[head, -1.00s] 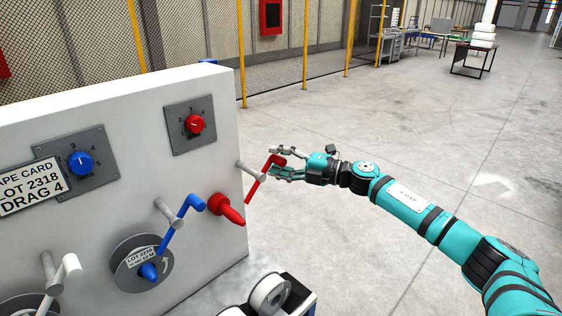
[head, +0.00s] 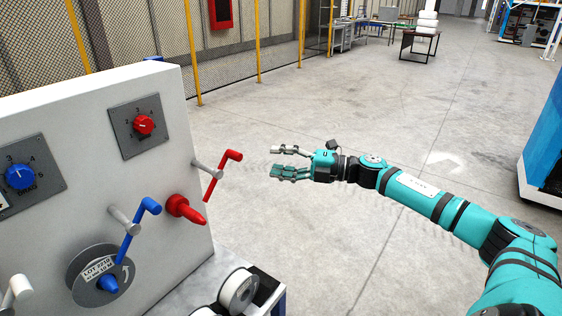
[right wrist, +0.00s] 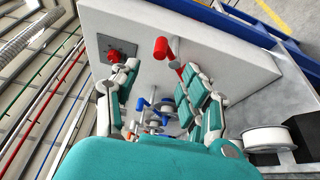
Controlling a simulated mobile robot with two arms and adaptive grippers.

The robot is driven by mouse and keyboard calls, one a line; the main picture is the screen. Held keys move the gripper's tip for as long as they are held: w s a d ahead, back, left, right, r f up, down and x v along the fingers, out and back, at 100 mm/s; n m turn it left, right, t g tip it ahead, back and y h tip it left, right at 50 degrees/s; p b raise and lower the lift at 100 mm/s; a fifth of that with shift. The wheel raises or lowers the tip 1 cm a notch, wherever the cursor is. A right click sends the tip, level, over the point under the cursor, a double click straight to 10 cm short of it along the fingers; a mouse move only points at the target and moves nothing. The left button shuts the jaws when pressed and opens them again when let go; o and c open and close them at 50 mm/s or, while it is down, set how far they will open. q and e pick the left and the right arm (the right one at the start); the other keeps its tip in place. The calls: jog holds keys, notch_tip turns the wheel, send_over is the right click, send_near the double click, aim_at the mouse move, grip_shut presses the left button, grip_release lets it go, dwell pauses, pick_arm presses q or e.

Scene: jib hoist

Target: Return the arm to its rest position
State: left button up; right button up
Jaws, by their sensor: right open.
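My right arm reaches in from the right in the head view. Its teal right gripper (head: 283,162) is open and empty, in the air to the right of the red crank (head: 222,172), with a clear gap between them. In the right wrist view, the open fingers (right wrist: 156,92) point toward the white panel, and the red crank handle (right wrist: 161,48) shows between and beyond them. My left gripper is not in view.
The white panel (head: 70,118) stands at left with a red knob (head: 144,125), a blue knob (head: 19,177), a blue crank (head: 138,228) and a red cone (head: 184,208). White rolls (head: 238,291) sit at its foot. A blue cabinet (head: 545,145) stands at right. The floor between is open.

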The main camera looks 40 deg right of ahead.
dwell(0.4)
